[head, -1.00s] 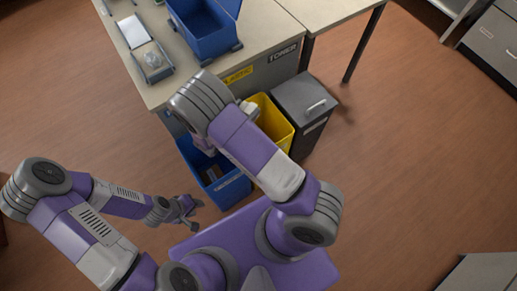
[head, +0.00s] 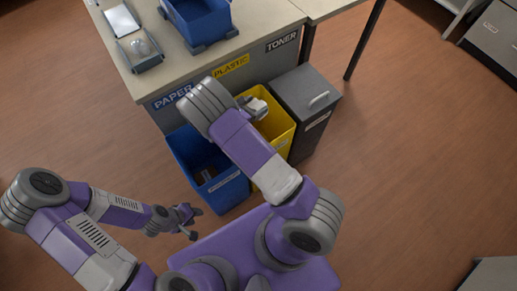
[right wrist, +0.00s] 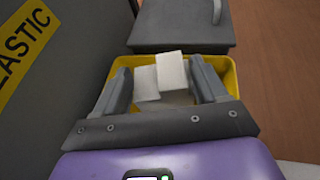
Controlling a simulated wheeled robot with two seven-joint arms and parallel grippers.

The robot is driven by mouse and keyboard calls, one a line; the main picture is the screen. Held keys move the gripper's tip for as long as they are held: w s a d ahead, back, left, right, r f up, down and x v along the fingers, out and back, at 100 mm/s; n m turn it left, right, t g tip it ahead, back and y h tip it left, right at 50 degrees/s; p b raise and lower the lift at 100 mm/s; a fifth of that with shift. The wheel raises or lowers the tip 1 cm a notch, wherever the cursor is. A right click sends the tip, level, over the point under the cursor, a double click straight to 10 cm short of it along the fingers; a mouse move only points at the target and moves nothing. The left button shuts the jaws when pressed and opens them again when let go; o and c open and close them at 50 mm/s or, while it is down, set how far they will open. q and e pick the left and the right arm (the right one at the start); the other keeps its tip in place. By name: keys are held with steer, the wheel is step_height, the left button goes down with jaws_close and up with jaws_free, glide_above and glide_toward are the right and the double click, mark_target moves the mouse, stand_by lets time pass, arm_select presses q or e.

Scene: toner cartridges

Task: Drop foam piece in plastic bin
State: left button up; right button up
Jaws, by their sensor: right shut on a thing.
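The yellow plastic bin (head: 278,137) stands on the floor in front of the desk, below the PLASTIC label (head: 231,67). My right gripper (head: 259,107) is above its opening. In the right wrist view, its fingers are shut on a white foam piece (right wrist: 172,74), which shows as two pale blocky faces between them. The yellow rim (right wrist: 232,76) shows around and behind the fingers. My right arm hides part of the bin in the head view. My left gripper (head: 188,221) is open and empty, low over the floor at left.
A blue bin (head: 225,188) with dark things inside stands left of the yellow bin. A dark grey lidded bin (head: 306,92) stands to its right. The desk (head: 265,22) behind holds a blue crate (head: 204,22) and a tray (head: 140,52).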

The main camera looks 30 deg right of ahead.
steer(key=shift+f+b, duration=0.3)
steer(key=shift+f, duration=0.5)
arm_select(q)
steer(key=shift+f, duration=0.6)
arm_select(e)
steer(key=o, duration=1.1)
steer(key=shift+c, duration=0.2)
steer(key=shift+r, duration=0.1)
arm_select(q)
step_height(320, 180, up, 2)
steer(key=shift+r+p, duration=0.1)
steer(key=shift+p, duration=1)
arm_select(e)
steer(key=v, duration=0.7)
steer(key=shift+a, duration=0.25)
steer(key=shift+s, duration=0.15)
